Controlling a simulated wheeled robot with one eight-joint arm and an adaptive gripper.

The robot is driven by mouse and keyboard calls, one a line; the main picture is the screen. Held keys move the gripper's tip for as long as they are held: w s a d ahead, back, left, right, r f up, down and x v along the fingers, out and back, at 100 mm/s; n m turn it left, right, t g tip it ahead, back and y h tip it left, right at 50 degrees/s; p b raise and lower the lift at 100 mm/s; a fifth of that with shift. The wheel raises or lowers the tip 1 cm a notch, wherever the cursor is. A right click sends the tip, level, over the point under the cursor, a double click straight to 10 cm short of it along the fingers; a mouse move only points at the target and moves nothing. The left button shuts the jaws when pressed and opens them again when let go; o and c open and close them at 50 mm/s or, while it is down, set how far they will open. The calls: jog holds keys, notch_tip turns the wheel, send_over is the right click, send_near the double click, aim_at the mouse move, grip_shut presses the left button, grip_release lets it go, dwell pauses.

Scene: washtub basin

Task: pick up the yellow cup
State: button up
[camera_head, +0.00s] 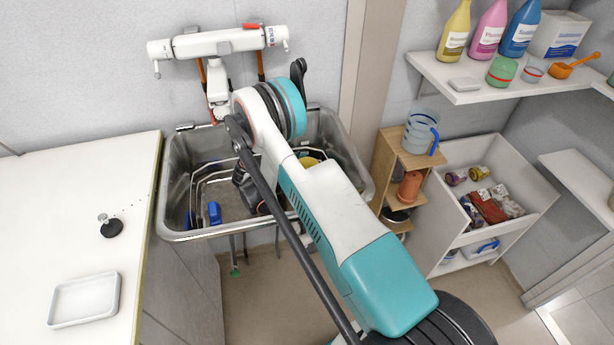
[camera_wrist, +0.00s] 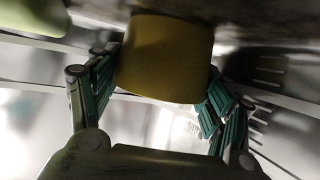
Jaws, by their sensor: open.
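The yellow cup (camera_wrist: 165,58) shows in the wrist view at the upper middle, between the two green-padded fingers of my gripper (camera_wrist: 163,90). The fingers are spread, one on each side of the cup. The left finger is very close to its side; I cannot tell if either finger touches. My fingertips are hidden there.
Wire racks (camera_head: 203,172) and a blue item (camera_head: 214,212) are in the basin. A white counter (camera_head: 60,200) stands left, a wooden shelf (camera_head: 383,160) right. A wall tap (camera_head: 215,43) hangs above the basin. A pale yellow-green thing (camera_wrist: 32,16) is at upper left in the wrist view.

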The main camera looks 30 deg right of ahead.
jog(key=c, duration=0.8)
jog(key=shift+o, duration=0.2)
